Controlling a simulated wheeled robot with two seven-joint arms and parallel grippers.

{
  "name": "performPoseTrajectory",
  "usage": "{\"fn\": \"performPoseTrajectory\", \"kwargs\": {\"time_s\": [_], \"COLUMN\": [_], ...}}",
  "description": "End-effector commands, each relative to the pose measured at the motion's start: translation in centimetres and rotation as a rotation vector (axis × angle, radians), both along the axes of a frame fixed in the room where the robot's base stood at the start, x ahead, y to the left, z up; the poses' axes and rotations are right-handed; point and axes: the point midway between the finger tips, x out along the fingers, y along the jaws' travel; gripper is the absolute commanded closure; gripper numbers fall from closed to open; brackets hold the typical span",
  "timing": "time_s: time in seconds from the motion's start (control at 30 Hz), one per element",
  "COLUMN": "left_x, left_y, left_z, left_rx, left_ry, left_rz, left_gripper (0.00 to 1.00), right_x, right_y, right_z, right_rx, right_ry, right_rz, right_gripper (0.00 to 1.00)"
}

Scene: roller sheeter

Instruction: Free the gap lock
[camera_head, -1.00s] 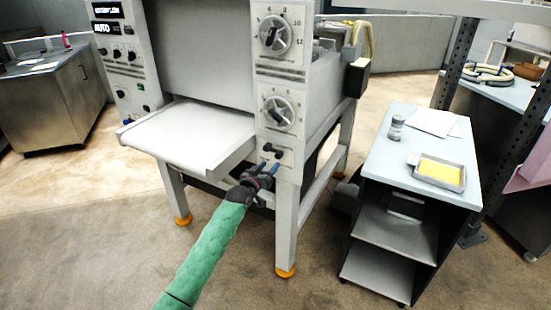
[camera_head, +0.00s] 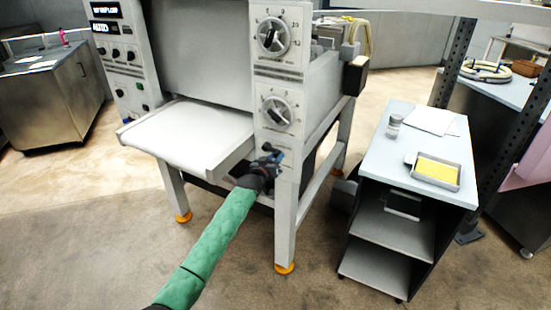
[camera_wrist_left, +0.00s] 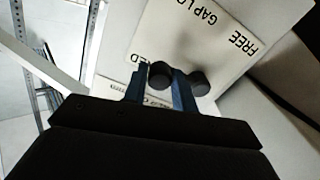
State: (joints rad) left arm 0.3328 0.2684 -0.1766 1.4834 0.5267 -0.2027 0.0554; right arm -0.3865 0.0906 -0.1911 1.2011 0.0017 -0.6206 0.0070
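The roller sheeter's gap lock is a small black knob (camera_head: 267,147) on the front panel, below the lower dial. In the left wrist view two black round ends show, one knob end (camera_wrist_left: 160,73) between the blue fingers and another (camera_wrist_left: 200,82) right of the right finger. The label plate (camera_wrist_left: 190,35) reads "FREE" and "GAP LO", with a partly hidden word ending in "ED". My left gripper (camera_head: 270,159) is at the knob, its fingers (camera_wrist_left: 160,88) apart on either side of one end. Firm contact is not clear. My right gripper is not in view.
The white tray shelf (camera_head: 185,133) of the sheeter juts out left of my left arm. A machine leg (camera_head: 286,225) stands just right of it. A cart (camera_head: 410,170) with a jar and a yellow-filled tray stands to the right. The floor in front is clear.

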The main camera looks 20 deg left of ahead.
Motion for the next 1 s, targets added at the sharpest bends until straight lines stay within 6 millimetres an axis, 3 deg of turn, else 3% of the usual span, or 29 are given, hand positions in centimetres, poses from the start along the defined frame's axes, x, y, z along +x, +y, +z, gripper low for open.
{"fn": "performPoseTrajectory", "kwargs": {"time_s": [0.03, 0.13, 0.53, 1.0], "left_x": [0.0, 0.0, 0.0, 0.1], "left_y": [0.0, 0.0, 0.1, 0.7], "left_z": [0.0, 0.0, -0.5, -3.0], "left_rx": [0.000, 0.000, 0.047, 0.399], "left_ry": [0.000, 0.000, -0.009, -0.078], "left_rz": [0.000, 0.000, 0.001, 0.000], "left_gripper": [0.83, 1.00, 1.00, 1.00], "right_x": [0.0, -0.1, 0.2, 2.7], "right_y": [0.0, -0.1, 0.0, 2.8], "right_z": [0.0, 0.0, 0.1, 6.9], "right_rx": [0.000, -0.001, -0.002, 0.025], "right_ry": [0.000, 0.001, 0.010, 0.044], "right_rz": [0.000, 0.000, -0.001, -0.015], "right_gripper": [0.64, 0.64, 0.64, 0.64]}}
